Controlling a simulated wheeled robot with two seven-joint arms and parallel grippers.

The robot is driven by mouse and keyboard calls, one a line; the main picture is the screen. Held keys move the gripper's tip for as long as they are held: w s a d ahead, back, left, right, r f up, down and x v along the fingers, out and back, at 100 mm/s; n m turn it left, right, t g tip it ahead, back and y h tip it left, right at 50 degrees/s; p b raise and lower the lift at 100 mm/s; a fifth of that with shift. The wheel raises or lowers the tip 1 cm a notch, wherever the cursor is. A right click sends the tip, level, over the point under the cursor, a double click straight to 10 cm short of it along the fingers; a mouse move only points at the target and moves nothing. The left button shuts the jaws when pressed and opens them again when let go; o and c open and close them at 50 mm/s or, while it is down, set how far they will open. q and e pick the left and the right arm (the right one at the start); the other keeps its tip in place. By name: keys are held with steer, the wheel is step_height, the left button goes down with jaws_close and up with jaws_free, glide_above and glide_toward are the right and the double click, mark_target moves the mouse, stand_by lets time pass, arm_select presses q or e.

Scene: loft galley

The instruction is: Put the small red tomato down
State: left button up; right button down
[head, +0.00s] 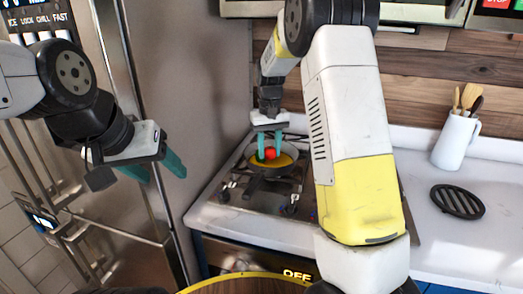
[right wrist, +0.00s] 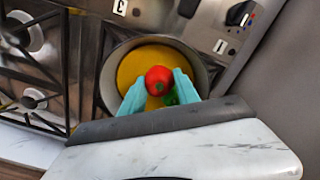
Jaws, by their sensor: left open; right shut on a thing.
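The small red tomato (head: 270,154) is held between the teal fingers of my right gripper (head: 269,147). In the right wrist view the tomato (right wrist: 159,79) sits at the fingertips of the gripper (right wrist: 158,86), over a pan (right wrist: 196,62) with a yellow inside. The pan (head: 297,168) stands on the stove. I cannot tell whether the tomato touches the pan. My left gripper (head: 162,176) is open and empty, in front of the fridge at the left.
The stove (head: 240,200) has black grates and free burners beside the pan. A white jug with wooden utensils (head: 452,140) and a black round trivet (head: 457,201) stand on the white counter (head: 430,245). Something green (right wrist: 172,96) shows near the tomato in the right wrist view.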

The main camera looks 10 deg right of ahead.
mark_target(269, 159)
steer(key=shift+w+f, duration=0.15)
steer(key=shift+f, duration=0.75)
steer(key=shift+w+f, duration=0.1)
steer(key=shift+f, duration=0.8)
steer(key=shift+f, duration=0.15)
steer(key=c, duration=0.9)
jaws_free()
step_height(269, 159, up, 12)
steer(key=shift+r, duration=0.1)
steer(key=s+d+r+t+y, duration=0.1)
steer(key=s+d+r, duration=0.2)
steer(key=s+r, duration=0.3)
steer(key=s+d+f+m+t+y, duration=0.1)
steer(key=s+t, duration=0.4)
steer(key=s, duration=1.8)
steer(key=shift+d+f, duration=0.2)
steer(key=shift+f, duration=0.05)
